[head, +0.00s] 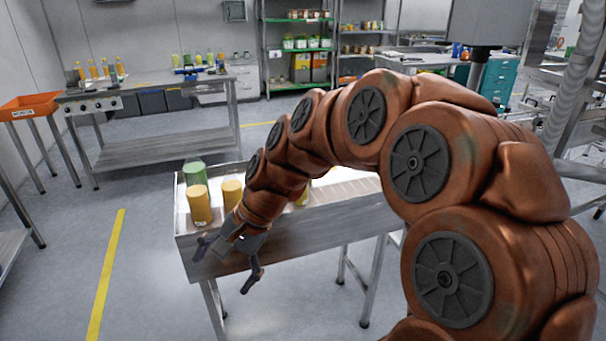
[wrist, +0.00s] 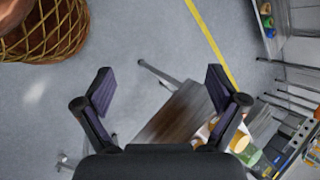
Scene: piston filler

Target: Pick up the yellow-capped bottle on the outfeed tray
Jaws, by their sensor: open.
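The outfeed tray (head: 285,232) is a long metal-sided tray on legs. Two yellow-topped bottles stand upright near its left end, the nearer one (head: 199,206) at left and another (head: 231,194) beside it. A green bottle (head: 194,171) stands behind them. Another yellowish bottle (head: 303,197) is partly hidden by my arm. My gripper (head: 226,268) is open and empty, in front of the tray's near side and lower than the bottles. In the wrist view, my gripper (wrist: 160,84) has its fingers spread; bottles (wrist: 240,143) show at lower right, partly behind the right finger.
The tray's side wall (wrist: 182,112) lies close to my fingers. A workbench (head: 165,140) with several bottles stands behind at left, with an orange bin (head: 28,106) beside it. Green shelving (head: 298,50) stands at the back. The floor left of the tray is clear, with a yellow line (head: 106,275).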

